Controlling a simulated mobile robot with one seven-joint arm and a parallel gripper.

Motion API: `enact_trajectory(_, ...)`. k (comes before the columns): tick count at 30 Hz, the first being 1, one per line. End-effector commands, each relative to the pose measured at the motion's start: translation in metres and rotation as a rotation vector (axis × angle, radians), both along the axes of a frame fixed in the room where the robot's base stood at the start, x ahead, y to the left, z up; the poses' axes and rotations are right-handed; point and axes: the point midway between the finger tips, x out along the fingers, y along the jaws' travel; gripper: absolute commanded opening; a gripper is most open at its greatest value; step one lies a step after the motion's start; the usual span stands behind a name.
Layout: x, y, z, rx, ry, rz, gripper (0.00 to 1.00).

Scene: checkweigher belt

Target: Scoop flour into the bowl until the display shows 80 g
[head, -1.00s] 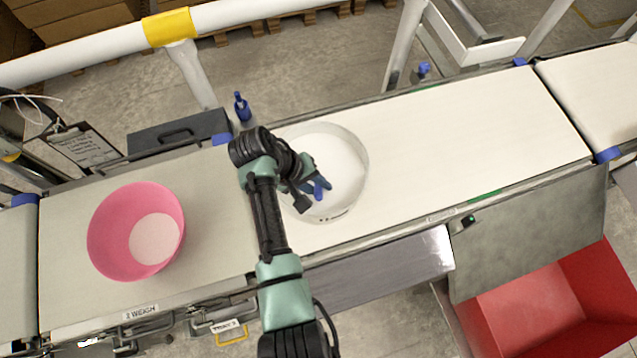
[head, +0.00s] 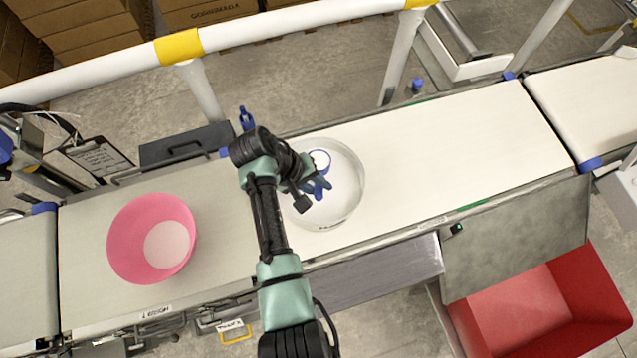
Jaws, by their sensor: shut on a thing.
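The pink bowl (head: 122,240) stands on the belt at the left, with a round patch of white flour in its bottom. The round white tub of flour (head: 352,207) stands on the belt right of my arm. My gripper (head: 316,188) is over the tub, its blue fingers shut on a scoop. The round blue-rimmed cup of the scoop (head: 320,160) shows just beyond the fingers, with white inside it. The scoop's handle is mostly hidden by my gripper. I cannot make out a weight reading.
The belt (head: 470,145) right of the tub is clear. A dark case (head: 185,145) and a small blue bottle (head: 246,118) are beyond the belt. A red bin (head: 540,305) is at the lower right. A clipboard (head: 98,160) is at the left.

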Motion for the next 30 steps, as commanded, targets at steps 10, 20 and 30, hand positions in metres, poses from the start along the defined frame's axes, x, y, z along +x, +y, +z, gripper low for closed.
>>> enact_trajectory(10, 0.000, 0.000, 0.029, 0.000, -0.001, 0.000, 0.00)
enact_trajectory(20, 0.000, 0.000, 0.048, 0.000, -0.001, 0.000, 0.00)
enact_trajectory(30, 0.000, 0.000, 0.047, 0.000, -0.001, 0.000, 0.00)
